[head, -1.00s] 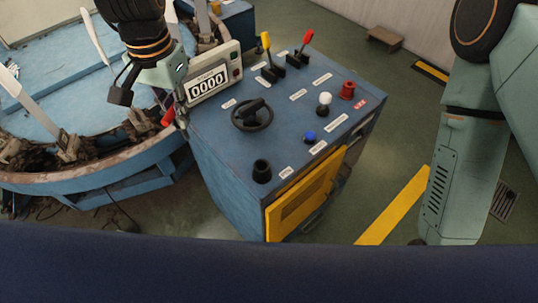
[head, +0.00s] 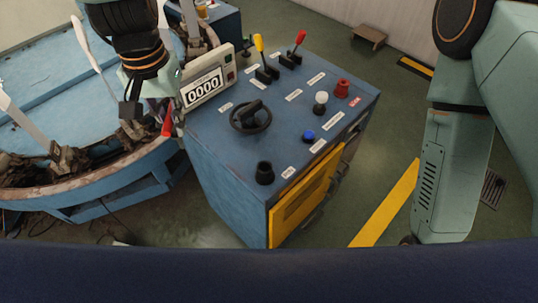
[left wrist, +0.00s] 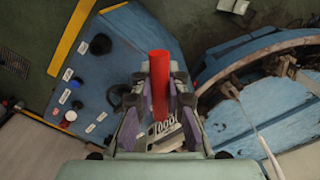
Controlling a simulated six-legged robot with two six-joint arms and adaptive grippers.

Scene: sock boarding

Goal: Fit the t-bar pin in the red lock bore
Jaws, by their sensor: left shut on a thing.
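The t-bar pin shows as a red bar (left wrist: 159,88) in the left wrist view, standing between my left gripper's fingers (left wrist: 158,100). My left gripper (head: 155,112) is shut on it, beside the left edge of the blue console, and the red end (head: 167,118) shows below the counter box in the head view. The red lock bore (head: 342,88) is a short red cylinder at the far right of the console top, beside a red label. It is well apart from the pin. The pin's crossbar cannot be made out. My right gripper is out of view.
The blue console (head: 215,150) carries a black handwheel (head: 250,116), yellow (head: 260,50) and red (head: 298,45) levers, white (head: 320,98) and blue (head: 309,136) knobs, and a black socket (head: 264,172). A counter box (head: 207,88) stands at its left edge. A round blue machine (head: 90,185) stands left.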

